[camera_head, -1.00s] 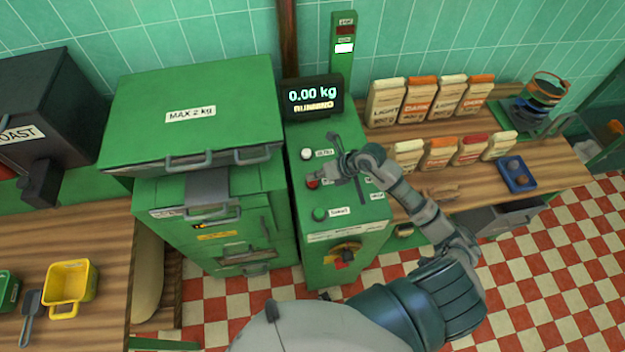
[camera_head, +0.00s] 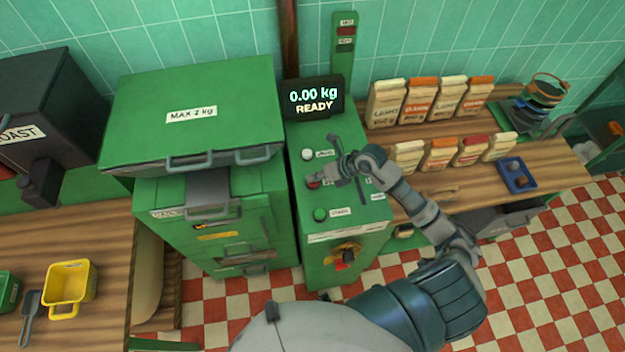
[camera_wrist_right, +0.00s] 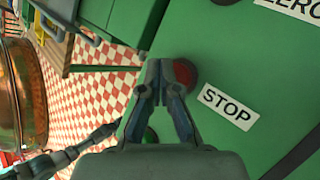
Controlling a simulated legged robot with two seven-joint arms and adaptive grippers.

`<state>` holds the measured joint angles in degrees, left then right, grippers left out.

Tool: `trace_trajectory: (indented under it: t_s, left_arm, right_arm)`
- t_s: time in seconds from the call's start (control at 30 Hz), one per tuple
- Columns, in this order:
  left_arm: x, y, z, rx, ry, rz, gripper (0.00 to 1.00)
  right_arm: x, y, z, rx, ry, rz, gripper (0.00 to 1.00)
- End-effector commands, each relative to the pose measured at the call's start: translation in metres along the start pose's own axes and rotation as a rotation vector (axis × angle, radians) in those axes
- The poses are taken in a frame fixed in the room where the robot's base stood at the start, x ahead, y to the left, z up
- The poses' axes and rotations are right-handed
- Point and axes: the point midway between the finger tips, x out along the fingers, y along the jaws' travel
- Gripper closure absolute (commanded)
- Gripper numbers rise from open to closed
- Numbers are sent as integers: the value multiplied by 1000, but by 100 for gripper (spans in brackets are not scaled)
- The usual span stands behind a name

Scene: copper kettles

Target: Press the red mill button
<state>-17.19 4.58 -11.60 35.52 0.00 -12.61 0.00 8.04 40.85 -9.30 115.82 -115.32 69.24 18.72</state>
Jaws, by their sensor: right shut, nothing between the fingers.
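The red button (camera_head: 313,181) is on the top of the green control box (camera_head: 345,215), between a white button above and a green button below. In the right wrist view the red button (camera_wrist_right: 184,74) sits beside a STOP label. My right gripper (camera_head: 318,182) is shut and empty, its fingertips at the red button and overlapping its edge in the wrist view (camera_wrist_right: 164,92). Whether they touch or push it in cannot be told exactly. The display (camera_head: 313,97) reads 0.00 kg READY. My left gripper is not in view.
A white button (camera_head: 307,154) and a green button (camera_head: 320,214) are close by on the same panel. A green cabinet (camera_head: 193,110) marked MAX 2 kg stands at left. Paper bags (camera_head: 420,100) stand on the right shelf.

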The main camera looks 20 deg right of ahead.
Motion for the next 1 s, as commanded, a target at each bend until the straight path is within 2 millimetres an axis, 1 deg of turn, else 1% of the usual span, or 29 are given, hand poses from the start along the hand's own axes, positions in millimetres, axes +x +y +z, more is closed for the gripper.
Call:
trace_trajectory:
  t_s: [0.13, 0.33, 0.47, 0.67, 0.77, 1.0]
  left_arm:
    - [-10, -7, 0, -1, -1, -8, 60]
    - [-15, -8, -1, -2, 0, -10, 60]
    - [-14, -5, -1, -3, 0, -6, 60]
    - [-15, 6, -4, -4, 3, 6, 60]
    - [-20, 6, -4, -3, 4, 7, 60]
    - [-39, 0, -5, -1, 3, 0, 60]
  right_arm:
    - [-6, 6, 5, 1, -1, 3, 100]
    - [-8, 13, 8, 2, -1, 4, 100]
    - [-6, 13, 7, 2, -1, 3, 100]
    - [-7, 15, 8, 1, -1, 2, 100]
    - [-11, 19, 11, 0, -2, 1, 100]
    - [-29, 30, 24, -1, -2, 1, 100]
